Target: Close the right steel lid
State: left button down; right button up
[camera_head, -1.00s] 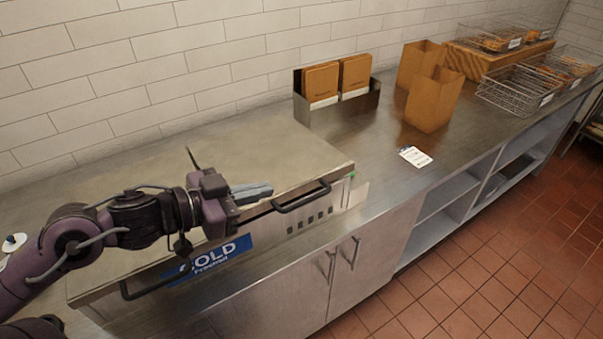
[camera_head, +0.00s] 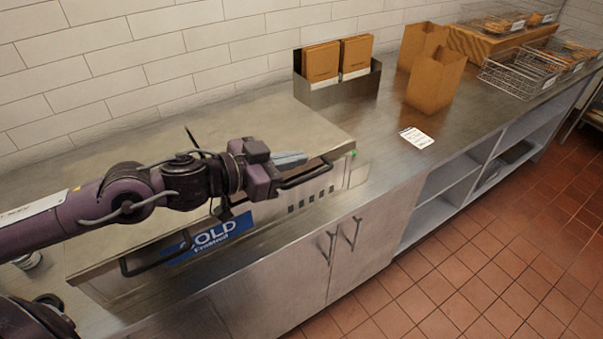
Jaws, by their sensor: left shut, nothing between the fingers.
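The right steel lid (camera_head: 285,125) lies flat on top of the cold unit, and I see no gap under it. Its dark bar handle (camera_head: 307,177) sticks out at the front edge. The left part of the steel top (camera_head: 120,232) also lies flat, with its own handle (camera_head: 155,262) at the front. My left gripper (camera_head: 291,160) is shut and empty, its grey fingers pointing right, over the front of the right lid just above and behind the handle. I cannot tell whether it touches the lid. My right gripper is not in view.
A blue "COLD" label (camera_head: 208,238) is on the unit's front. Behind the lid stands a metal holder (camera_head: 340,90) with brown boxes. Paper bags (camera_head: 436,82) and wire baskets (camera_head: 515,75) stand farther right. The counter around a white card (camera_head: 416,138) is mostly clear.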

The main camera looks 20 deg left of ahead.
aim_at(301, 180)
pick_arm(q)
jog(key=shift+w+d, duration=0.15)
jog(key=shift+w, duration=0.3)
jog(key=f, duration=0.3)
jog(key=w+f, duration=0.1)
jog(key=shift+d+f, duration=0.25)
jog(key=shift+d, duration=0.15)
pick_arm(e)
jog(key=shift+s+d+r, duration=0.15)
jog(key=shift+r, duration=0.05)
pick_arm(q)
jog(key=shift+f, duration=0.1)
